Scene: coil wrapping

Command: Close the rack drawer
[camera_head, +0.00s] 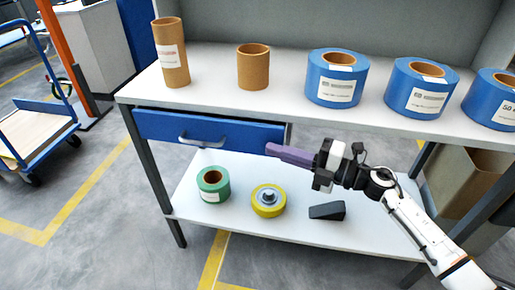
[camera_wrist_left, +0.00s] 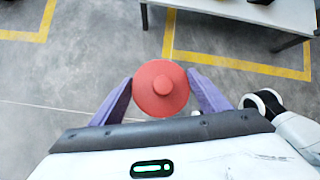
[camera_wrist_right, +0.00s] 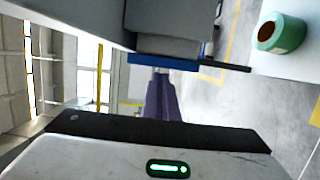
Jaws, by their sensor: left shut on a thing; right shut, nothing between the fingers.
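The rack drawer (camera_head: 175,128) has a blue front with a pale handle (camera_head: 201,142) and hangs under the left part of the worktop. How far it stands out is hard to tell. Its blue front also shows edge-on in the right wrist view (camera_wrist_right: 190,64). My right gripper (camera_head: 268,149) is shut and empty, its purple fingertips by the right end of the drawer front; contact cannot be told. My left gripper (camera_wrist_left: 160,95) is shut on a red round piece with a knob (camera_wrist_left: 160,88), and is out of the head view.
The worktop (camera_head: 210,95) carries two cardboard tubes (camera_head: 171,55) and several blue rolls (camera_head: 336,78). The lower shelf (camera_head: 235,222) holds a green roll (camera_head: 213,184), a yellow roll (camera_head: 268,200) and a dark wedge (camera_head: 327,211). A blue cart (camera_head: 40,120) stands at left.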

